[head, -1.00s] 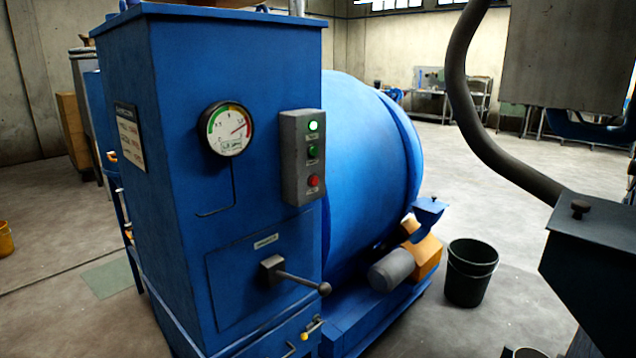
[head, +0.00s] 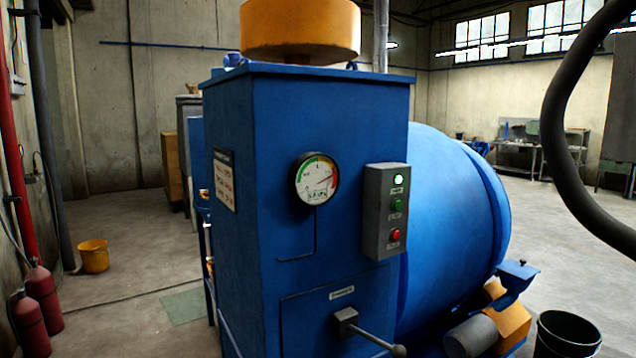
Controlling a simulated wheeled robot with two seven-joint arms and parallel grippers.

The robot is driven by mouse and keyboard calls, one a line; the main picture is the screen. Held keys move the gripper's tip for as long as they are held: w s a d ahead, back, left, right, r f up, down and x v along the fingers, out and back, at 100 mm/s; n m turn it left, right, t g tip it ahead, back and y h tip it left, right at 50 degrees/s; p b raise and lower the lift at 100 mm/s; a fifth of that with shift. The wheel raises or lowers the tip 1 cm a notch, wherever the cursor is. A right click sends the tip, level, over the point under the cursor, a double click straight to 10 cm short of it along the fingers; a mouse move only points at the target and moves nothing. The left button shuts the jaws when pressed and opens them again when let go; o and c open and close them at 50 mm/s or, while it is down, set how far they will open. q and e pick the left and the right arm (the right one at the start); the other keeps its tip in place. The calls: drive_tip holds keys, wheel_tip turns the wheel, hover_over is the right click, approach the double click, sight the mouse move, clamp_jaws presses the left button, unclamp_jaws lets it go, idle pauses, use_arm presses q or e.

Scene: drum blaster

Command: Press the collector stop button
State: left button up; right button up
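A grey control box (head: 385,212) is fixed to the front of the blue collector cabinet (head: 240,290), near its right edge. From top to bottom it carries a lit, pale green lamp (head: 398,179), a dark green button (head: 397,204) and a red button (head: 395,235). The labels beside them are too small to read. A round gauge (head: 315,179) with a green-to-red scale sits to the left of the box, its needle toward the red side. Neither of my grippers shows in the head view.
A lever with a dark knob (head: 398,350) sticks out from the cabinet's lower front. A blue drum (head: 452,220) lies behind to the right. A black bucket (head: 567,335) stands at lower right, a yellow bucket (head: 94,256) and red extinguishers (head: 42,292) at left.

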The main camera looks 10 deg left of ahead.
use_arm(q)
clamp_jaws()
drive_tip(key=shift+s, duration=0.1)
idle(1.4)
